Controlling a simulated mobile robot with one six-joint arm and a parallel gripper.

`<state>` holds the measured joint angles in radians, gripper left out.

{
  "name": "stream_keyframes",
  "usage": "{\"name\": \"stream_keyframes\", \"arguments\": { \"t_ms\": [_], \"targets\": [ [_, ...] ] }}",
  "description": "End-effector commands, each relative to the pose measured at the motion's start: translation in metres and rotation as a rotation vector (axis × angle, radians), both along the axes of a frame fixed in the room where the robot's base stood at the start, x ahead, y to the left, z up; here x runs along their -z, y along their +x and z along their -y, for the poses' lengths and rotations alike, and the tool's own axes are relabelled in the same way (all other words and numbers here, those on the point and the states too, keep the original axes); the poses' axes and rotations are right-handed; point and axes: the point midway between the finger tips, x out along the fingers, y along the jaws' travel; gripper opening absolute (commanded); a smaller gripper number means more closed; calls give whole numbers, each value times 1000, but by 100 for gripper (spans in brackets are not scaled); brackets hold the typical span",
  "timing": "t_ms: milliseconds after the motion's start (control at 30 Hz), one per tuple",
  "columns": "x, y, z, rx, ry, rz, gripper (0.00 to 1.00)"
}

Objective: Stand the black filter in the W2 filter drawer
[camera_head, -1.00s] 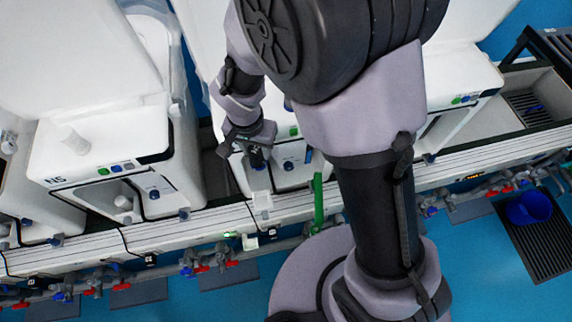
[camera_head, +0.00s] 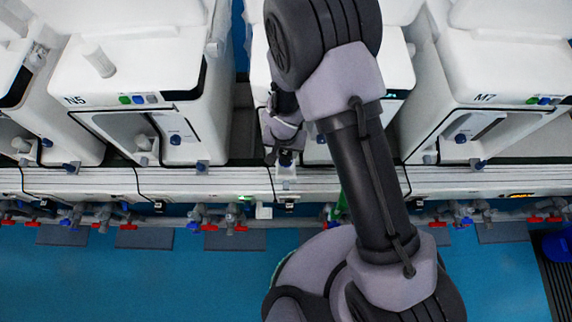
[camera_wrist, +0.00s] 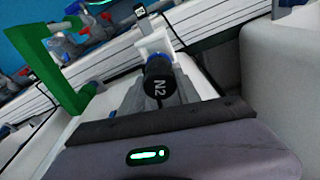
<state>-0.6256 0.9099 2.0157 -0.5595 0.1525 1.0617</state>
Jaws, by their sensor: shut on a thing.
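The black filter (camera_wrist: 157,88) shows in the wrist view as a dark round end with a white tilted label that looks like N2. My gripper (camera_wrist: 160,95) is shut on it, a grey finger at each side. A white holder (camera_wrist: 155,43) with blue parts is just beyond the filter; I cannot tell whether they touch. In the head view my gripper (camera_head: 284,156) is low at the front of the middle white machine, over the rail. My arm covers most of that machine, and I see no W2 label. The filter is too small to make out there.
A machine marked N5 (camera_head: 75,99) stands to the left and one marked M7 (camera_head: 485,97) to the right. A white rail (camera_head: 100,180) runs along their fronts, with pipes and red valves below. A green bracket (camera_wrist: 55,65) is close at left in the wrist view.

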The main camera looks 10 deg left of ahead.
Motion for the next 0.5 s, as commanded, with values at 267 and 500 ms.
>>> {"name": "stream_keyframes", "arguments": {
  "t_ms": [267,500],
  "targets": [
    [60,0,0,0,-1,-1,0],
    [83,0,0,1,0,1,0]
  ]
}}
